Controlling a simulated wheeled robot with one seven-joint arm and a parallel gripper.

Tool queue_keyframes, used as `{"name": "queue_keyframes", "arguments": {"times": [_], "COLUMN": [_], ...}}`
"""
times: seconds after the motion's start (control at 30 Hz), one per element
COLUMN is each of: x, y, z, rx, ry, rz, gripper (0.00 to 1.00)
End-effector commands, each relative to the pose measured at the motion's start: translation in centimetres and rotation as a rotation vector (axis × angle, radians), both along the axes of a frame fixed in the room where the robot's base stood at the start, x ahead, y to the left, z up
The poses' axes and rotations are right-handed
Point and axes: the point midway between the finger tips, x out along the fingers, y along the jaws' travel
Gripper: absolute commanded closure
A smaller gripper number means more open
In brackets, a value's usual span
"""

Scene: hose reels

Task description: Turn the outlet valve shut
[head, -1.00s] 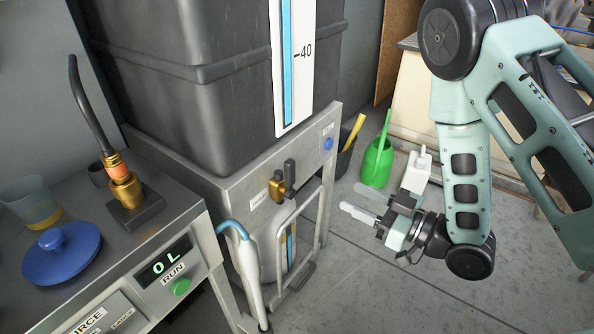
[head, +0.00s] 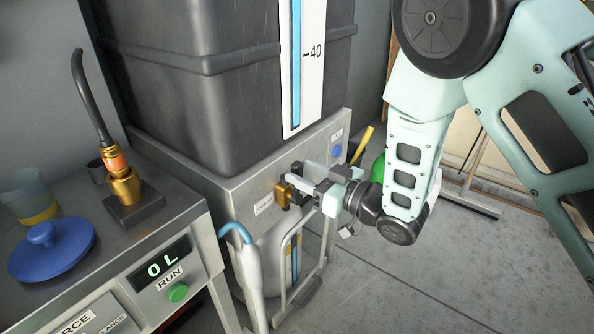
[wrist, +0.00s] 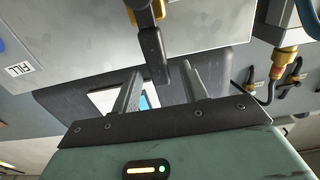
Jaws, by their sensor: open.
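The outlet valve (head: 284,194) is a brass fitting on the front rail of the stand under the dark tank; its dark lever is mostly hidden by my gripper in the head view. In the wrist view the brass body shows at the top, and the dark lever (wrist: 153,50) points down towards the space between my fingers. My gripper (head: 301,177) is open at the valve, its fingers on either side of the lever's end. The wrist view shows the two fingers (wrist: 162,78) apart, with the lever between them. Whether they touch it I cannot tell.
The tank (head: 190,90) with its level gauge (head: 303,75) rises above the valve. A looped metal handle (head: 300,265) and a blue-and-white wand (head: 245,265) are below. A bench with a blue lid (head: 50,250) stands left.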

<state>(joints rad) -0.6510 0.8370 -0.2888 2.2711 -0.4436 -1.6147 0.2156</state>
Motion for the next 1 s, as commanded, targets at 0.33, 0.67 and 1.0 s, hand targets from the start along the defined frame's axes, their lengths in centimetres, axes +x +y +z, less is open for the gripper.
{"name": "queue_keyframes", "arguments": {"times": [0.33,0.67,1.0], "x": [1.6,1.6,1.7], "y": [2.0,1.9,1.8], "z": [0.0,0.0,0.0], "rx": [-0.001,0.000,0.011], "ry": [0.001,0.000,0.014], "rz": [-0.001,-0.001,-0.001], "gripper": [0.56,0.87,1.00]}}
